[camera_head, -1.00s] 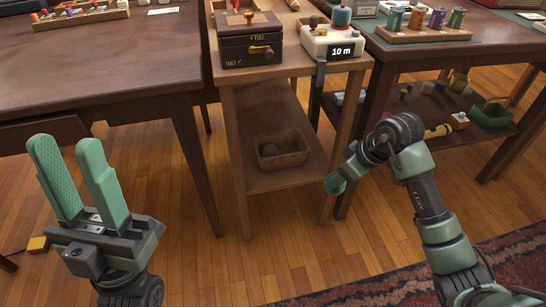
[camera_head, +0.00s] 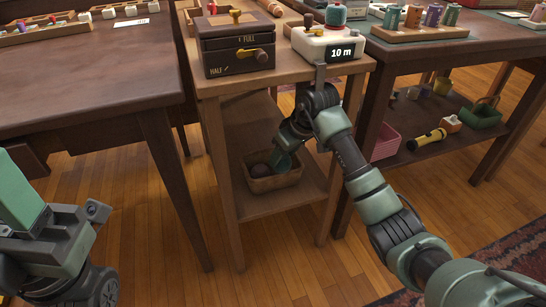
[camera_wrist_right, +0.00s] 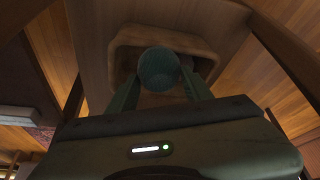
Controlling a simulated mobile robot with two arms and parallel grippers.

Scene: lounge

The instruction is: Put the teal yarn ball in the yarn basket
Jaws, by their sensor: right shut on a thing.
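The yarn basket (camera_head: 274,183) is a small tan basket on the lower shelf of the narrow wooden stand. A dark brownish ball (camera_head: 260,170) lies in its left part. My right gripper (camera_head: 284,160) reaches under the upper top and is at the basket's opening, on its right side. In the right wrist view it is shut on the teal yarn ball (camera_wrist_right: 158,68), with the basket (camera_wrist_right: 123,60) behind the ball. I cannot tell whether the ball touches the basket. My left gripper (camera_head: 18,192) is partly cut off at the left edge, with one green finger showing.
The stand's top (camera_head: 280,76) carries a dark box with a crank and a white device reading 10 m, close above my right arm. A dark table (camera_head: 80,85) is at left. A pink basket (camera_head: 385,142) and yellow torch (camera_head: 427,139) are on the right table's lower shelf.

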